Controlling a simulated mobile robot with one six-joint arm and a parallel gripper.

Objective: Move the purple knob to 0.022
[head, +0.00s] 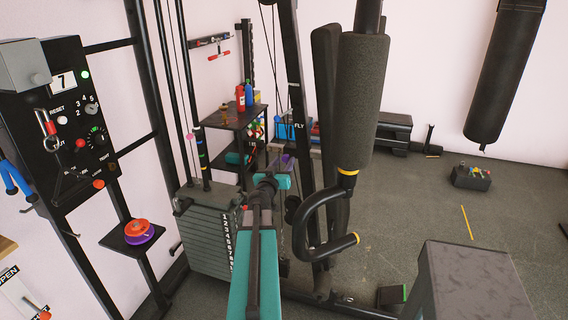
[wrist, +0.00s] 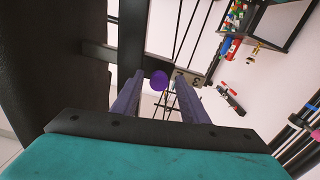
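The purple knob (wrist: 159,80) is a round disc seen between my two fingers in the wrist view, in front of a dark bar. A small plate with dark digits (wrist: 187,77) is just right of it, partly behind the right finger. My gripper (wrist: 159,90) is open, its dark purple fingers apart on either side of the knob in the picture. I see no contact, and the distance to the knob is unclear. In the head view my gripper (head: 288,160) reaches away toward the gym machine; I cannot make out the knob there.
A weight stack (head: 208,235) with numbers stands left of my arm. A padded roller (head: 361,100) with a bent handle hangs close on the right. A control panel (head: 70,125) is on the left wall side. A shelf (head: 235,117) with bottles stands behind.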

